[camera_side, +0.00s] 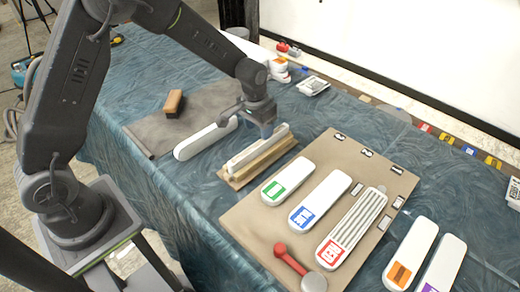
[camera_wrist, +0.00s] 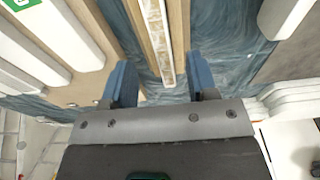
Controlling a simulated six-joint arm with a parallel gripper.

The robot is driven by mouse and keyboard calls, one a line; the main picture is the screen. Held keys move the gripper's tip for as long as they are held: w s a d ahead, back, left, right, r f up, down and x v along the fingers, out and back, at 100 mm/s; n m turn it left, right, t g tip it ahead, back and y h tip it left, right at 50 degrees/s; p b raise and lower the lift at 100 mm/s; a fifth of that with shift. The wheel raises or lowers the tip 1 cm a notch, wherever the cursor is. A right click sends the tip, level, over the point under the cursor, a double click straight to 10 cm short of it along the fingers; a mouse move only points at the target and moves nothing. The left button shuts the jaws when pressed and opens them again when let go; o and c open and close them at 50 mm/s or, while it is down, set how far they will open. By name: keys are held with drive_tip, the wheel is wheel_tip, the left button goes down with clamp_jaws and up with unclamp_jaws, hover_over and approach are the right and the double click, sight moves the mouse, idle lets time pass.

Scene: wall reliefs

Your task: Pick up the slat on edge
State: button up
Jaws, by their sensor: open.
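The slat on edge (camera_side: 258,148) is a long, narrow white piece standing in a wooden holder (camera_side: 240,176) on the blue cloth. In the wrist view the slat (camera_wrist: 157,35) shows as a thin pale strip between the tan strips of the holder (camera_wrist: 179,30). My gripper (camera_side: 266,129) is at the far part of the slat in the side view. In the wrist view my gripper (camera_wrist: 163,80) is open, with one blue finger on each side of the slat's line and gaps at both sides. I cannot tell how far the fingertips are above the slat.
A flat white slat (camera_side: 205,139) lies left of the holder, near a brown block (camera_side: 173,103) on a grey-brown mat. A tan board (camera_side: 245,215) on the right carries white slats with green, blue and red labels.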

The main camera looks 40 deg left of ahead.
sight(260, 143)
drive_tip(key=shift+w+f, duration=0.15)
drive_tip(key=shift+f, duration=3.2)
drive_tip(key=shift+c, duration=0.5)
clamp_jaws()
